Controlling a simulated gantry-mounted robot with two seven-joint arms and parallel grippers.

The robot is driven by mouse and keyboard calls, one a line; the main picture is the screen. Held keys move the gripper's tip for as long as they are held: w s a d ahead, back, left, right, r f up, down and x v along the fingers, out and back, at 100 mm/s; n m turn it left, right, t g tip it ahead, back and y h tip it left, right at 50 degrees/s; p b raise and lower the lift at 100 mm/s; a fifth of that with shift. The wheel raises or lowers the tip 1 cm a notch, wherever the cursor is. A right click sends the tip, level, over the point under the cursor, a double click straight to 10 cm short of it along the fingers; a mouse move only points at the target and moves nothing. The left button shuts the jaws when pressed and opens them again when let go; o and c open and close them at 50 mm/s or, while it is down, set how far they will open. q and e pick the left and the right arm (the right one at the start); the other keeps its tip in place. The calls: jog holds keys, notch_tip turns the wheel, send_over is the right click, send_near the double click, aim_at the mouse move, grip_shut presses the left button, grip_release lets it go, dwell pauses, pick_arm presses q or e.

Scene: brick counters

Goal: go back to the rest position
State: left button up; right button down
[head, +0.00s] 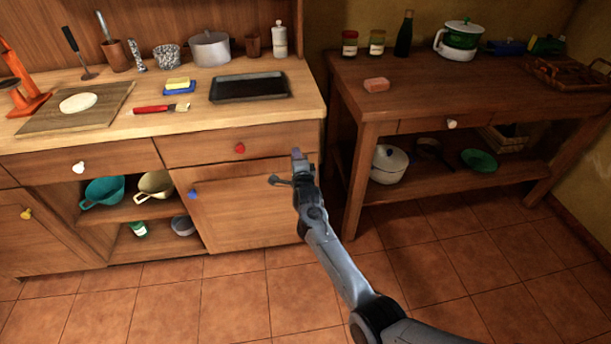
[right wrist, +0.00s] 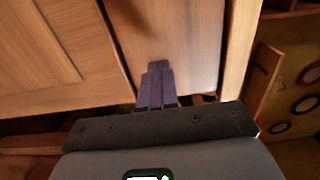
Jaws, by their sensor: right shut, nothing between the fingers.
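My right gripper (head: 297,160) is in the middle of the head view, in front of the right end of the light wooden counter (head: 300,88). It is shut and empty. In the right wrist view its closed fingers (right wrist: 155,85) point at wooden cabinet panels (right wrist: 60,45). I cannot tell whether the fingertips touch the wood. My right arm (head: 335,262) reaches up from the lower right over the tiled floor. My left gripper is not in view.
The drawer with a red knob (head: 239,148) and the cabinet door with a blue knob (head: 192,194) are left of my right gripper. A dark wooden table (head: 450,95) stands to the right. Tiled floor (head: 210,300) is clear in front.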

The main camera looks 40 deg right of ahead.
jog(key=s+a+f+n+g+y+p, duration=0.1)
jog(key=s+a+f+n+y+p, duration=0.15)
jog(key=s+p, duration=0.6)
jog(key=s+a+f+n+y+p, duration=0.1)
jog(key=s+a+f+n+p, duration=0.2)
jog(key=s, duration=1.1)
jog(key=s+a+r+n+g+y+p, duration=0.2)
jog(key=s+a+r+n+g, duration=0.2)
jog(key=s+a+n, duration=0.3)
jog(key=s+a+r+n+g+y+p, duration=0.2)
jog(key=s+a+r+n+g, duration=0.15)
jog(key=s+n, duration=0.45)
jog(key=s+a+r+n+g+y+p, duration=0.1)
jog(key=s+a+r+n+g+y, duration=0.1)
jog(key=s+a+r+n+g, duration=0.45)
jog(key=s+r+t+p, duration=0.1)
jog(key=s+r+p, duration=0.1)
jog(key=r+p, duration=1.6)
jog(key=s+r+m+t+p, duration=0.1)
jog(key=s+r+p, duration=0.1)
jog(key=r+p, duration=1.6)
jog(key=shift+t+p, duration=0.4)
jog(key=shift+p, duration=0.75)
